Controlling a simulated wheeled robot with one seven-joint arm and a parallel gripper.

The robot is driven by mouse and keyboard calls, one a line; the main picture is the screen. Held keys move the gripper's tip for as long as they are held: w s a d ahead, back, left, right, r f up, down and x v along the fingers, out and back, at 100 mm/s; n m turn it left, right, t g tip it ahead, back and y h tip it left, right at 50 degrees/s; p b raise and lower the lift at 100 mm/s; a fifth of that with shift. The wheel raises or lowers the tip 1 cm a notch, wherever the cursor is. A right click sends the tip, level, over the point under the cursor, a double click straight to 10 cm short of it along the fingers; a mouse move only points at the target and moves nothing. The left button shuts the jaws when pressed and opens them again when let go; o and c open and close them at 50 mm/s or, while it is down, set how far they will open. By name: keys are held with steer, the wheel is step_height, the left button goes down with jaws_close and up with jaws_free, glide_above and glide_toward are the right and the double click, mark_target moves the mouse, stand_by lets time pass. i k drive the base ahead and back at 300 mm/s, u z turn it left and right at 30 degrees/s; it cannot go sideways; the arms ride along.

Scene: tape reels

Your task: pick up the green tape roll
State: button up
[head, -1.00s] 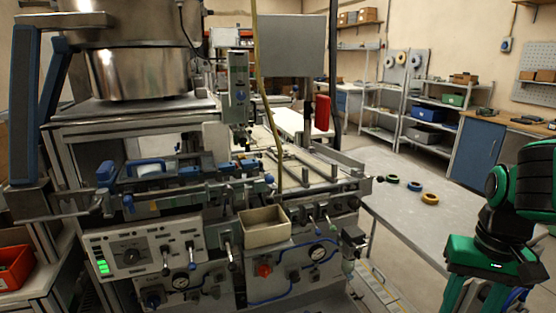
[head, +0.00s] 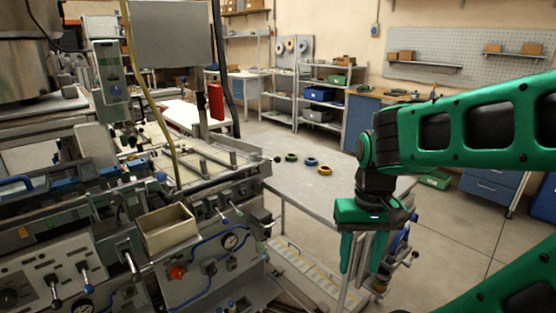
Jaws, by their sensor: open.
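The green tape roll (head: 291,158) lies flat on the grey table, the leftmost of three rolls in a row. My gripper (head: 360,262) is at the end of my green arm, fingers pointing down, open and apart from the rolls. It appears nearer to the camera than the rolls, to their right and lower in the picture. Nothing hides the rolls.
The grey table (head: 318,194) is mostly bare around the rolls. A large machine with levers and a beige open box (head: 168,228) stands at the left, close to the table. Shelves (head: 325,95) and a blue cabinet (head: 362,122) stand behind.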

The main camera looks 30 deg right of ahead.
mark_target(291, 158)
steer(key=z, duration=2.4)
steer(key=i, duration=3.7)
